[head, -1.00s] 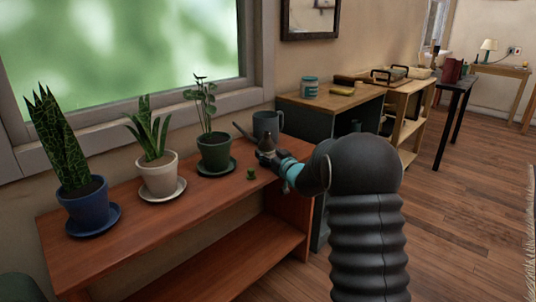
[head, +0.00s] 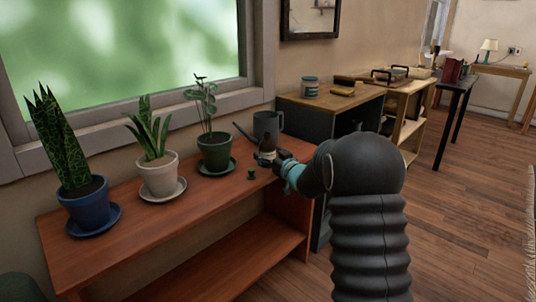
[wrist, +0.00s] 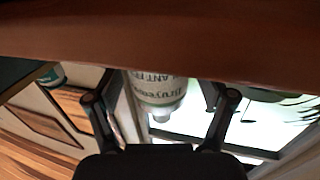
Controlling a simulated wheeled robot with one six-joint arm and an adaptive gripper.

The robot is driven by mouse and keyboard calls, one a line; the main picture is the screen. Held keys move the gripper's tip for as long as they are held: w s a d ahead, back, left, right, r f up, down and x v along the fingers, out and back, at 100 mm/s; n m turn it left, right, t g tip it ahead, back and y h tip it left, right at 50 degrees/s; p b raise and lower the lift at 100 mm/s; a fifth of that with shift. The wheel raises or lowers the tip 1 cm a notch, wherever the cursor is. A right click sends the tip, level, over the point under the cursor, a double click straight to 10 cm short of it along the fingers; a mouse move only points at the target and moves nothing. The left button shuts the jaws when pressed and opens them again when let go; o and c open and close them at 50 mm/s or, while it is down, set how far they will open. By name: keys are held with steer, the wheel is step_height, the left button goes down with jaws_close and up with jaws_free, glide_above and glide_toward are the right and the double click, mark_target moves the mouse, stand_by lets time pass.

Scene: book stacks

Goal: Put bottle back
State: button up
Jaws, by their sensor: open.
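In the wrist view, which is upside down, the labelled bottle (wrist: 157,88) shows between my finger pads, with clear space at both sides. My gripper (head: 270,160) is open and low by the bottle, reaching in from the right; its fingers are small and partly hidden in the head view. In the wrist view my gripper (wrist: 160,98) has its fingers spread wide.
A grey watering can (head: 268,124) stands close behind the bottle. A green pot (head: 215,153), a white pot (head: 160,177) and a blue pot (head: 88,207) stand to the left. A dark cabinet (head: 330,110) adjoins on the right.

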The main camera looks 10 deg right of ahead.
steer(key=s+d+r+m+g+h, duration=0.1)
steer(key=s+d+r+h, duration=0.15)
steer(key=s, duration=0.55)
steer(key=s+d+r+m+g+h+b, duration=0.1)
steer(key=s+d+m+g+h, duration=0.15)
steer(key=s, duration=0.65)
steer(key=s+d+r+h, duration=0.1)
steer(key=s+h, duration=0.2)
steer(key=s, duration=0.5)
steer(key=s+a+f+g, duration=0.2)
steer(key=s, duration=0.7)
steer(key=s+a+f+g+y, duration=0.1)
steer(key=s+a+f+g, duration=0.1)
steer(key=s, duration=0.7)
steer(key=s+a+f+g, duration=0.1)
steer(key=s+a+g, duration=0.1)
steer(key=s, duration=0.7)
steer(key=shift+f+m+g+y, duration=0.3)
steer(key=shift+f+m+g, duration=0.1)
steer(key=shift+g, duration=0.45)
